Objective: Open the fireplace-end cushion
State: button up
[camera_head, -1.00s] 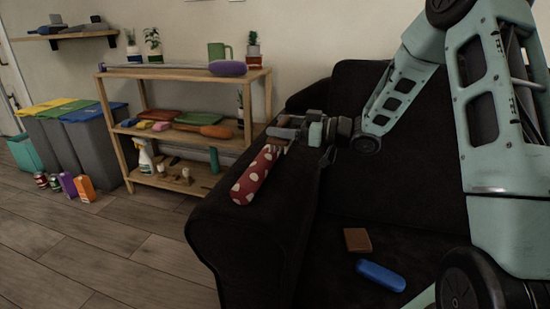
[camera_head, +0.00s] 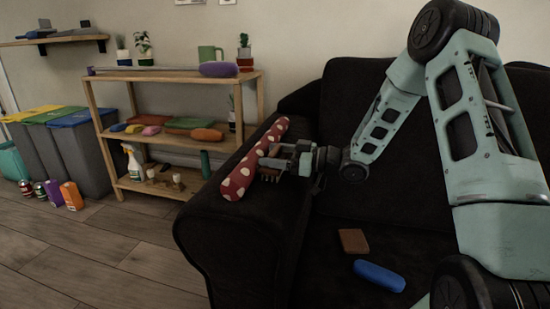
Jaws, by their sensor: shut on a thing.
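A red cushion with white dots (camera_head: 243,176) shows as a long, narrow shape along the top of the black sofa's left arm (camera_head: 215,225). It slants from lower left to upper right. My gripper (camera_head: 268,163) reaches it from the right and is shut on its right side, near the middle of its length. My fingertips are small and dark here and partly hard to make out. I cannot tell whether the cushion touches the armrest or is held just above it. No fireplace is in view.
A brown block (camera_head: 353,241) and a blue rounded object (camera_head: 379,276) lie on the sofa seat. A wooden shelf (camera_head: 255,105) with several items stands behind the armrest. Bins (camera_head: 80,150) stand at far left. The floor (camera_head: 120,255) left of the sofa is clear.

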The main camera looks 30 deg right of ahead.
jog(key=o, duration=1.1)
jog(key=shift+f, duration=0.1)
